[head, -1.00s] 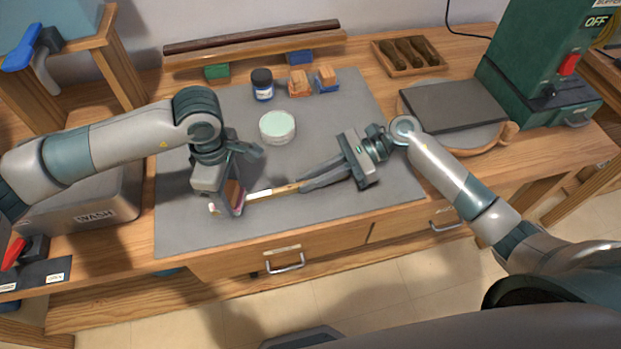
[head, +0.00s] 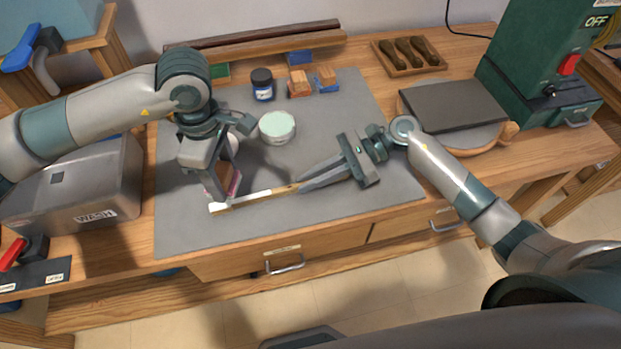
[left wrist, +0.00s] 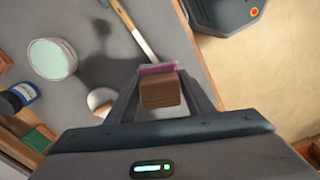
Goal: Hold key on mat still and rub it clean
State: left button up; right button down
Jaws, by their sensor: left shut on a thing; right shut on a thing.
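The piano key (head: 243,200), a slim wooden stick with a white-topped front end, lies over the grey mat (head: 330,105). My right gripper (head: 298,187) is shut on its wooden part. My left gripper (head: 222,183) is shut on a brown block with a pink pad (head: 226,178), just behind the white end in the head view. In the left wrist view the block (left wrist: 160,92) and its pink underside hide the near end of the key (left wrist: 134,28). I cannot tell whether pad and key touch.
A WASH bin (head: 80,200) is left, a turntable with a dark plate (head: 452,106) right. The mat's front is clear.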

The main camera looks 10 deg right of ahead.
pick_arm(q)
jog(key=shift+r, duration=0.1)
pick_arm(e)
jog(key=c, duration=1.8)
grip_release()
jog(key=shift+o, duration=0.2)
jog(key=shift+d, duration=0.1)
